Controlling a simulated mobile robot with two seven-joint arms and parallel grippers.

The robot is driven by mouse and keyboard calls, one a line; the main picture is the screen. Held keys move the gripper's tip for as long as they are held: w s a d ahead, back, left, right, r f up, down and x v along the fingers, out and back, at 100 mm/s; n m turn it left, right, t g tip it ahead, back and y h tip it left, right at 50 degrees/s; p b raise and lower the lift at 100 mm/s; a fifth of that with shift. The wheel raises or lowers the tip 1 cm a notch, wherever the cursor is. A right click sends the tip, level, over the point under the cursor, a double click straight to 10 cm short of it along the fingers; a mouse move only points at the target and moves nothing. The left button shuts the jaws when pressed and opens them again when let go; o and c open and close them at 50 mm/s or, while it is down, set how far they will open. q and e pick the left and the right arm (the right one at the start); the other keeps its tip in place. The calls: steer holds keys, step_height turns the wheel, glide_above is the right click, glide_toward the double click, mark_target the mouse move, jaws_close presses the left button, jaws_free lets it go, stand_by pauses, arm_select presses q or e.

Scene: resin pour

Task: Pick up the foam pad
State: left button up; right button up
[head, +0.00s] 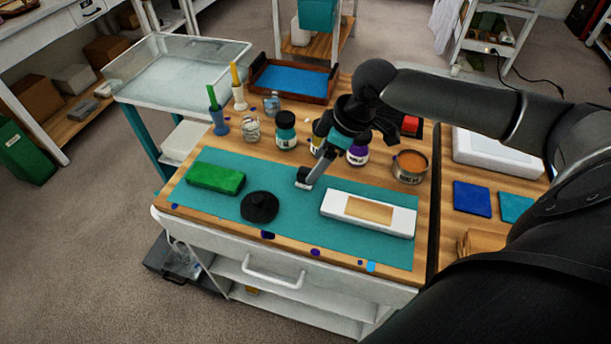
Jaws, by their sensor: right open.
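A green rectangular block (215,178), which looks most like the foam pad, lies flat at the left end of the teal mat (305,243) on the workbench. My right gripper (304,181) is open and empty, above the back middle of the mat, to the right of the green block and apart from it. A black round lidded thing (260,207) lies between them, nearer the front. My left gripper is not in view.
A white box with a tan panel (396,219) lies at the mat's right. Several jars, including a teal one (286,130), and a metal tin (410,166) stand behind the mat. A brown-rimmed blue tray (293,79) is farther back. Blue (472,199) and teal squares lie at right.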

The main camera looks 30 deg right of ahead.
glide_toward(307, 171)
steer(key=shift+m, duration=0.4)
steer(key=b+x, duration=0.1)
steer(key=x, duration=0.4)
steer(key=shift+a+f+b, duration=0.1)
steer(key=shift+f+b, duration=0.1)
steer(key=shift+b, duration=0.15)
steer(key=b+x, duration=0.1)
steer(key=x, duration=0.4)
steer(key=shift+w+f, duration=0.1)
steer(key=shift+w, duration=0.1)
steer(key=shift+c, duration=0.3)
jaws_close()
